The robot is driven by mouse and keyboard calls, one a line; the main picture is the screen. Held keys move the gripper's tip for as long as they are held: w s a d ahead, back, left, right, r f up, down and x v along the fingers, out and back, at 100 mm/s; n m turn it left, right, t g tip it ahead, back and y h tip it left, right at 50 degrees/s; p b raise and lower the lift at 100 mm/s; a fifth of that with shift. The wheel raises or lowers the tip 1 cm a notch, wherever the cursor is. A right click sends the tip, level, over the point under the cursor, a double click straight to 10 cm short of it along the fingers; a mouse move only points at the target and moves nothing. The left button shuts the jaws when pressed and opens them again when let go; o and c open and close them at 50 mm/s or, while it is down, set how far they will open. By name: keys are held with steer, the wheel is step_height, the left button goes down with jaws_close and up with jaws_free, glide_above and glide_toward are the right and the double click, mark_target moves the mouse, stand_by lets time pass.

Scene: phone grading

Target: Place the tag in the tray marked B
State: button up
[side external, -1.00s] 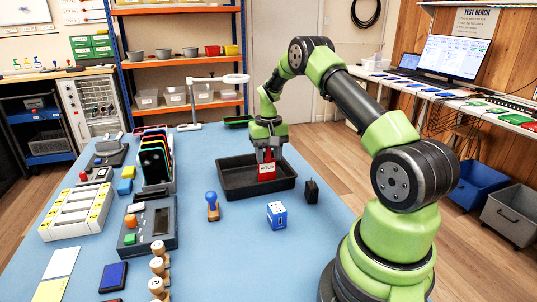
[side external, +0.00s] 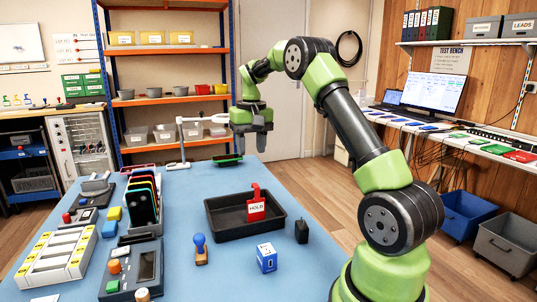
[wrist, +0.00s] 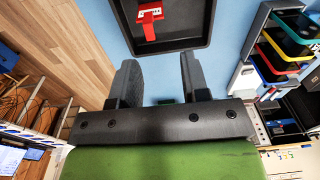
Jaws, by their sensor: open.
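The red tag (side external: 256,207) with a white "HOLD" label is inside the black tray (side external: 232,233), appearing to stand or lean near the back wall. The tag also shows in the wrist view (wrist: 151,22), in the tray (wrist: 170,45) at the top. I see no letter B on the tray. My gripper (side external: 251,150) is open and empty, above and behind the tray, clear of the tag. In the wrist view, nothing is between the fingers of my gripper (wrist: 160,78).
A phone rack (side external: 143,205), a grey device (side external: 135,268) and a white slotted holder (side external: 58,258) stand at left. A blue-handled stamp (side external: 200,249), a blue-white cube (side external: 266,257) and a small black object (side external: 301,231) lie in front of the tray. A lamp (side external: 181,145) stands behind.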

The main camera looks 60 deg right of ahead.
steer(key=s+a+r+n+t, duration=0.1)
steer(key=s+a+r+t, duration=0.1)
steer(key=a+r, duration=0.4)
steer(key=s+a+r+n+t, duration=0.1)
steer(key=s+a+r, duration=0.25)
steer(key=a, duration=0.55)
steer(key=s+a+f+n+t+y, duration=0.1)
steer(key=s+a+n+t+y, duration=0.1)
steer(key=s+a, duration=0.8)
steer(key=s+t, duration=0.1)
steer(key=s, duration=0.1)
steer(key=shift+s+a+n+t, duration=0.25)
steer(key=shift+s+n+t, duration=0.05)
steer(key=shift+s, duration=0.1)
